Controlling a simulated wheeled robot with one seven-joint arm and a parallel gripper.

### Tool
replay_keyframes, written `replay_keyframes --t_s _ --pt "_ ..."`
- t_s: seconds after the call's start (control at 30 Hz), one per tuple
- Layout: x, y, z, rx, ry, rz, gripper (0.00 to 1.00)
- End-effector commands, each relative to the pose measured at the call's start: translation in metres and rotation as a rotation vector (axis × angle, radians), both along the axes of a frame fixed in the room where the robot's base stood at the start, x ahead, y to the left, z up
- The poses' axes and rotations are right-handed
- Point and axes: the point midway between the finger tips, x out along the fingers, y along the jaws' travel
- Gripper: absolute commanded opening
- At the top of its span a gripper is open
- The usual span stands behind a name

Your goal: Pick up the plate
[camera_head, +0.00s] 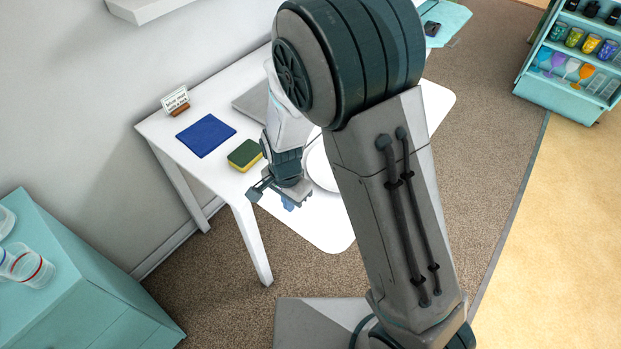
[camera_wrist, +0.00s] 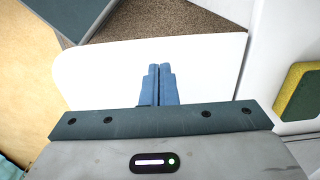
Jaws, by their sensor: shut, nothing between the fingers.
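The plate (camera_head: 319,170) is white and round and lies on the white table (camera_head: 335,232) in the head view. My arm hides its right part. My gripper (camera_head: 288,204) is just left of the plate in that view, over the table's front edge. In the wrist view my gripper (camera_wrist: 159,70) has its two blue fingers pressed together with nothing between them, above the white surface. I cannot make out the plate clearly in the wrist view.
A green and yellow sponge (camera_head: 245,155) lies left of my gripper; it also shows in the wrist view (camera_wrist: 299,93). A blue cloth-like square (camera_head: 206,135) and a small sign (camera_head: 176,101) are farther left. A teal cabinet (camera_head: 75,290) with cups stands at lower left.

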Motion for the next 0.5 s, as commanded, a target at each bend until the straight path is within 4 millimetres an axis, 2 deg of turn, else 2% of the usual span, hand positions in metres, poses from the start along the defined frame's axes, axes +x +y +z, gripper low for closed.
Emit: replay_keyframes --t_s 0.17,0.5 --pt "0.017 -0.013 0.000 0.000 -0.001 -0.008 0.00" --pt "0.072 -0.057 0.001 -0.001 -0.001 -0.007 0.00"
